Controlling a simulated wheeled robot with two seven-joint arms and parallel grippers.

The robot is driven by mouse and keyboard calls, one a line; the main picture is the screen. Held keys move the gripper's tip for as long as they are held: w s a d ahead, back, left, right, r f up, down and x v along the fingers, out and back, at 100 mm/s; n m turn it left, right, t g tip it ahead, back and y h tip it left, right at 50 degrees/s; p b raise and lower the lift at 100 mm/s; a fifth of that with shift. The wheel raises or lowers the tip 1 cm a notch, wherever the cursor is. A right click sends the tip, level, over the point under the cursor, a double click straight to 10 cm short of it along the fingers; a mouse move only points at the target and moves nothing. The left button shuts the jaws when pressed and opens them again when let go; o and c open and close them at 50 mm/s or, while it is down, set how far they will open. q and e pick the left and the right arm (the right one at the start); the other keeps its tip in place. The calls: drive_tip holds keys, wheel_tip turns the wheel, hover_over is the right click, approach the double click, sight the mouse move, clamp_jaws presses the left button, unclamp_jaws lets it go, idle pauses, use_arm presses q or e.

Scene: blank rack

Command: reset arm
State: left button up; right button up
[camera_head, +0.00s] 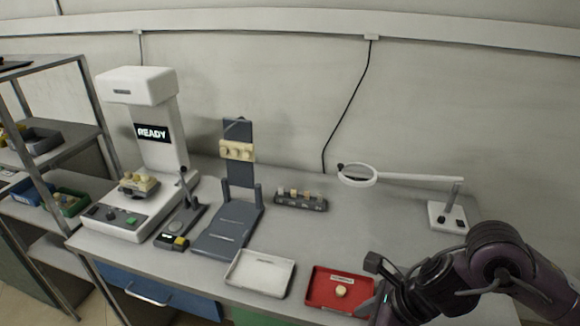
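My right arm comes in from the lower right, dark and purple-grey. Its gripper (384,300) is at the front edge of the table, just right of the red tray (318,293). The fingers are dark and partly hidden, so I cannot tell whether they are open or hold anything. My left gripper is not in view. A small device with an upright black lever (188,187) stands between the white machine (160,135) and the grey stand (240,140).
The white machine shows "READY" and bears a beige block (139,184). A white tray (259,272) lies left of the red tray, which holds a small beige round piece (341,291). A dark rack (300,201) and a magnifier lamp (358,175) stand behind. Shelves (60,150) stand left.

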drive_tip(key=w+a+r+m+t+y, duration=0.3)
drive_tip(key=a+m+t, duration=0.55)
drive_tip(key=m, duration=1.05)
drive_tip(key=s+d+f+m+g+h, duration=0.4)
drive_tip(key=s+d+f+m, duration=0.3)
drive_tip(key=m, duration=0.7)
drive_tip(key=s+d+f+m+g+h, duration=0.45)
drive_tip(key=d+m, duration=0.35)
drive_tip(key=m, duration=0.6)
wheel_tip(320, 180, down, 28)
drive_tip(key=s, duration=0.1)
drive_tip(key=s+d+f, duration=0.1)
drive_tip(key=s+f, duration=0.9)
drive_tip(key=s+d+f+g, duration=0.1)
drive_tip(key=s+d+f, duration=0.1)
drive_tip(key=s+f, duration=0.7)
drive_tip(key=shift+s+d+f+n, duration=0.3)
drive_tip(key=shift+s+f, duration=0.1)
drive_tip(key=shift+s, duration=0.35)
